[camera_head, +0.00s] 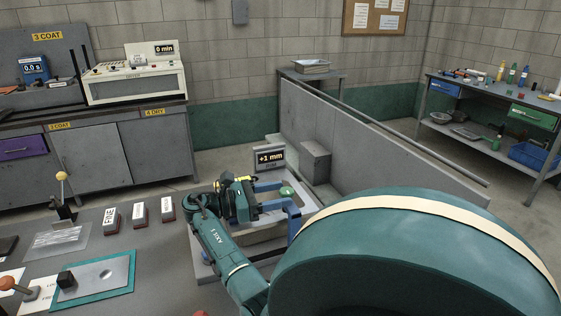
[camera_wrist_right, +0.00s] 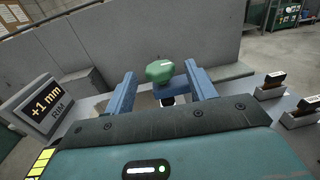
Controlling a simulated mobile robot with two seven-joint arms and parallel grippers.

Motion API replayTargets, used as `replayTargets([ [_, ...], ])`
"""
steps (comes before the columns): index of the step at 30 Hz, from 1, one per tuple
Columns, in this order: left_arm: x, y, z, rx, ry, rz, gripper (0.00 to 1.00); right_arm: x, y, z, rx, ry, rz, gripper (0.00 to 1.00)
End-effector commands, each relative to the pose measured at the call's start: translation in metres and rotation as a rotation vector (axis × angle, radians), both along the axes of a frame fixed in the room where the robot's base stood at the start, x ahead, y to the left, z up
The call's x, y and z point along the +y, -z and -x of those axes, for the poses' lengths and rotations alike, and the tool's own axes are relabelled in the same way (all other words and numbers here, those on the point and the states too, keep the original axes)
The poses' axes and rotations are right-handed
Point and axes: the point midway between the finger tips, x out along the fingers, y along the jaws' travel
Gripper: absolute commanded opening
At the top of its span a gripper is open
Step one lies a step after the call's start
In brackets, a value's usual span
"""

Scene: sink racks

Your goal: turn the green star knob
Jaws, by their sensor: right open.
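The green star knob (camera_head: 287,191) stands on a dark stem over a grey fixture on the bench, beside a small display reading "+1 mm" (camera_head: 270,158). My right gripper (camera_head: 290,199) is open, with one blue finger on each side of the knob. In the right wrist view, the knob (camera_wrist_right: 160,71) shows between the two fingers of the right gripper (camera_wrist_right: 160,75), with a visible gap on both sides. The display (camera_wrist_right: 44,106), marked "RIM", is at the left there. My left gripper is not in view.
Small labelled blocks (camera_head: 139,215) and a knobbed lever (camera_head: 62,195) stand on the bench to the left. A teal-edged plate (camera_head: 93,277) lies in front. A grey low wall (camera_head: 375,145) runs behind the knob. My large teal arm link covers the lower right.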

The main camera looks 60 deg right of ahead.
Motion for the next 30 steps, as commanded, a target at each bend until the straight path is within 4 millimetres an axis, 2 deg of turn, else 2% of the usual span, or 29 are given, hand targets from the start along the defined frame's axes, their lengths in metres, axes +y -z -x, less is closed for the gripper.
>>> replayTargets([
  [4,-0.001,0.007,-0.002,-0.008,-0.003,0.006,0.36,0.022,0.003,-0.023,-0.003,-0.004,-0.001,0.55],
  [9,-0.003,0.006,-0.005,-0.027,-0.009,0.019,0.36,0.05,0.003,-0.05,-0.002,-0.003,-0.001,0.55],
  [15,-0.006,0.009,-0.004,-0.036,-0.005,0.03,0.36,0.075,0.003,-0.073,-0.002,0.0,-0.004,0.55],
  [21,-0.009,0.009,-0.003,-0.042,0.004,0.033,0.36,0.084,0.0,-0.082,-0.001,0.0,0.001,0.55],
  [30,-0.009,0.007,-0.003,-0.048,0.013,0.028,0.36,0.085,-0.001,-0.083,-0.001,0.0,0.002,0.55],
])
